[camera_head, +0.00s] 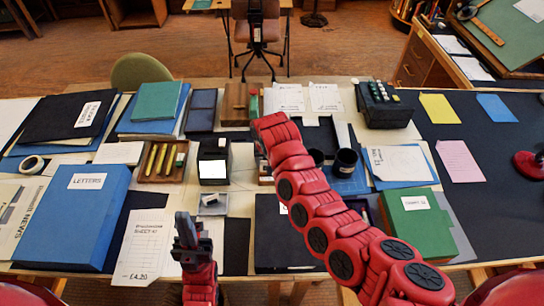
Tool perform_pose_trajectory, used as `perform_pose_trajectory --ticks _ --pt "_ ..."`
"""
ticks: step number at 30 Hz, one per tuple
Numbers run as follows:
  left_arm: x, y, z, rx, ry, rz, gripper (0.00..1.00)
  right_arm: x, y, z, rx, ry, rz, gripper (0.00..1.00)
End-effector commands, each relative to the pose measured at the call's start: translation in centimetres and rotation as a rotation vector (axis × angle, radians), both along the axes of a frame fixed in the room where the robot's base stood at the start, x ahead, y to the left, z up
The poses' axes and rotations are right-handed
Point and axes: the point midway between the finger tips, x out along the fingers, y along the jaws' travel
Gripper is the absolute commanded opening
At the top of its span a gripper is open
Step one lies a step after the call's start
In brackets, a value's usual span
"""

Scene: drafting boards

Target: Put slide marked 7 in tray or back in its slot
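I cannot make out a slide marked 7, as any small markings are too small to read. A small grey tray (212,204) with a small light item in it lies left of the middle of the table. My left gripper (191,236) is in front of this tray, near the table's front edge, apart from it. I see nothing held in it, but its finger gap is unclear. My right arm (318,215) reaches across the middle toward the back. Its gripper does not show, and the arm hides part of the table.
A black box with a white face (213,161) stands behind the grey tray. A wooden tray (150,178) holds yellow sticks. A blue LETTERS box (75,222) is at left, a green box (418,228) at right, black cups (346,163) at centre. The dark right surface (472,125) has free room.

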Motion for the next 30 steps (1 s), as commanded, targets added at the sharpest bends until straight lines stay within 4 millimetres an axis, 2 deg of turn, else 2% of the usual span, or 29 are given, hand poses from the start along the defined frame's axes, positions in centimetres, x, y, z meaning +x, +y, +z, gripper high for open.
perform_pose_trajectory --ticks 15,26,27,30 --pt "0.0 0.0 -1.8 0.0 0.0 0.0 0.0 -0.1 0.0 -3.3 -0.001 0.001 0.002 0.06" --pt "0.0 0.0 -2.0 0.0 0.0 0.0 0.0 0.0 0.0 -3.6 -0.001 0.0 0.002 0.06" --pt "0.0 0.0 -2.0 0.0 0.0 0.0 0.0 0.0 0.0 -3.6 -0.001 0.0 0.002 0.69" --pt "0.0 0.0 -2.0 0.0 0.0 0.0 0.0 0.0 0.0 -3.6 -0.001 0.0 0.002 0.87"
